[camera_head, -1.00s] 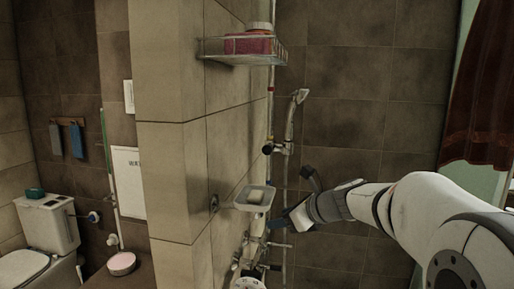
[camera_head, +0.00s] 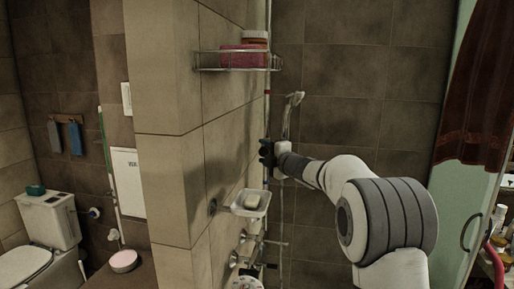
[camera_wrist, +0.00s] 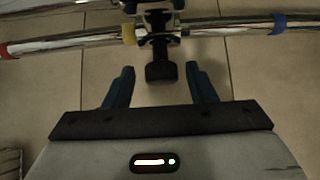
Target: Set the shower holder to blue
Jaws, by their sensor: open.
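The shower rail runs across the wrist view, with a red band (camera_wrist: 6,50) at the left, a yellow band (camera_wrist: 129,34) near the middle and a blue band (camera_wrist: 279,24) at the right. The shower holder (camera_wrist: 158,26) sits on the rail just right of the yellow band. Its dark knob (camera_wrist: 160,71) points at my gripper (camera_wrist: 160,69). My gripper is open, with one finger on each side of the knob and gaps showing.
A wire shelf (camera_head: 232,60) with a red item hangs on the wall above. A soap dish (camera_head: 251,203) and taps are below my gripper. The tiled pillar (camera_head: 165,140) stands to the left. The tiled wall at right looks clear.

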